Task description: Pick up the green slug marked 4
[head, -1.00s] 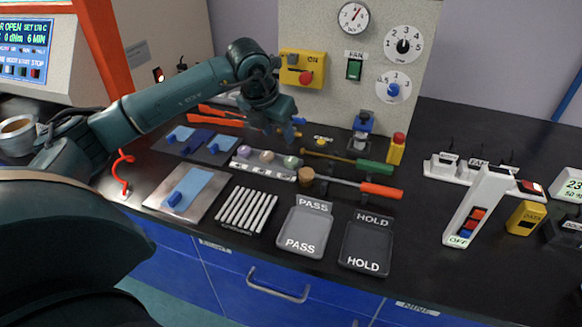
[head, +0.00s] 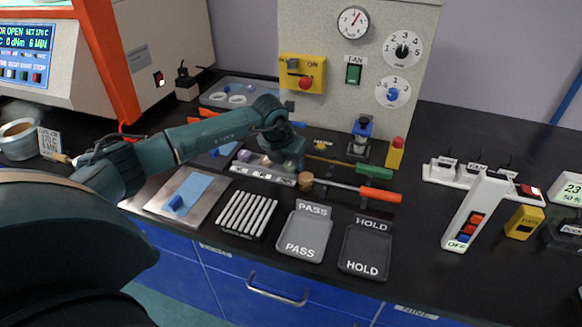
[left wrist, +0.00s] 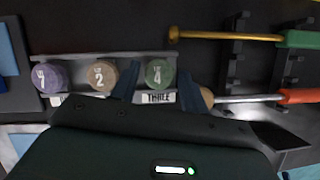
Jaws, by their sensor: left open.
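The green slug marked 4 (left wrist: 160,72) sits at the right end of a grey rack (left wrist: 118,57) in the left wrist view, above a label reading THREE. A tan slug marked 2 (left wrist: 102,74) and a purple slug marked 7 (left wrist: 48,77) are to its left. My left gripper (left wrist: 159,84) is open, its two blue fingers on either side of the green slug in the picture; I cannot tell the height between them. In the head view my left gripper (head: 292,164) is over the rack's right end and largely hides the green slug. My right gripper is not in view.
A wooden-knobbed tool with an orange handle (head: 380,194) lies right of the rack, and a green-handled tool (head: 373,169) lies behind it. PASS (head: 303,248) and HOLD (head: 364,262) trays and a holder of white sticks (head: 247,214) are in front.

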